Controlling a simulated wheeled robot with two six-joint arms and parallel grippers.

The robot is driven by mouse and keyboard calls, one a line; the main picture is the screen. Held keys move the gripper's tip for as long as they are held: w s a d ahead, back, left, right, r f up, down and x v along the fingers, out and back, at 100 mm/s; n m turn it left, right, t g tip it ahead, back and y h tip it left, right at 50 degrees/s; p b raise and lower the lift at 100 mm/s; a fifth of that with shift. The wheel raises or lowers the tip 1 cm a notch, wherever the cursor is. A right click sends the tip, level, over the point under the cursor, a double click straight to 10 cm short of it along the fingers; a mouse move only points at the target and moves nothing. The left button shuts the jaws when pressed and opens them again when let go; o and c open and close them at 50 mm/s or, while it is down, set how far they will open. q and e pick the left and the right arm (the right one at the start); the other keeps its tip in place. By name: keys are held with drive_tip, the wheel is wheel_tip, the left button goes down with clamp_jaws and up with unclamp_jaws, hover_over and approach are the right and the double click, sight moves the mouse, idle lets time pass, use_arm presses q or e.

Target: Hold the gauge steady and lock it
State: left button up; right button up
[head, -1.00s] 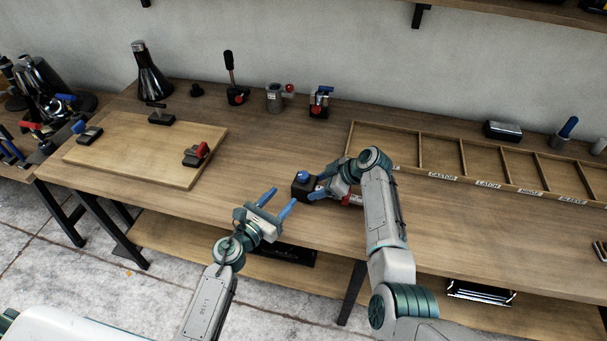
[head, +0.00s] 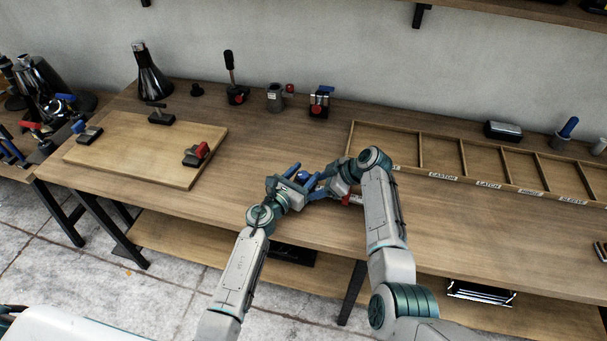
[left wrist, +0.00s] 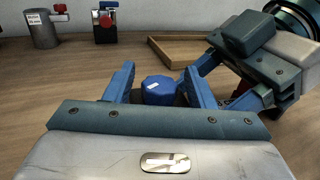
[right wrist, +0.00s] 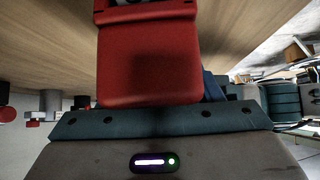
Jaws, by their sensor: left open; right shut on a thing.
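The gauge is a dark block, now mostly hidden by my grippers. Its blue knob (head: 304,176) shows between my left fingers in the head view, and more clearly in the left wrist view (left wrist: 159,90). My left gripper (head: 301,176) is open, with one blue finger on each side of the knob; I cannot tell whether they touch it. My right gripper (head: 326,184) is shut on the gauge from the right. A red part (right wrist: 148,60) fills the middle of the right wrist view and hides the right fingertips; a bit of red (head: 350,200) shows in the head view.
A wooden board (head: 135,150) with several clamps lies at the left of the bench. A compartment tray (head: 445,180) lies to the right. Small fixtures, including a lever tool (head: 236,95) and a grey cylinder (head: 275,98), stand along the back. The bench middle behind the grippers is clear.

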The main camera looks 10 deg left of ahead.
use_arm(q)
drive_tip(key=c, duration=0.9)
drive_tip(key=shift+c, duration=0.2)
drive_tip(key=shift+m+h, duration=0.3)
drive_tip(key=shift+h, duration=0.1)
drive_tip(key=m+g+h, duration=0.2)
drive_tip(key=m+h, duration=0.1)
drive_tip(key=h, duration=0.1)
drive_tip(key=shift+a+g, duration=0.1)
drive_tip(key=shift+g, duration=0.3)
drive_tip(key=shift+m+g+h, duration=1.1)
drive_tip(key=shift+g+h, duration=0.1)
drive_tip(key=shift+g, duration=0.3)
drive_tip(key=o, duration=0.9)
drive_tip(key=shift+o, duration=0.2)
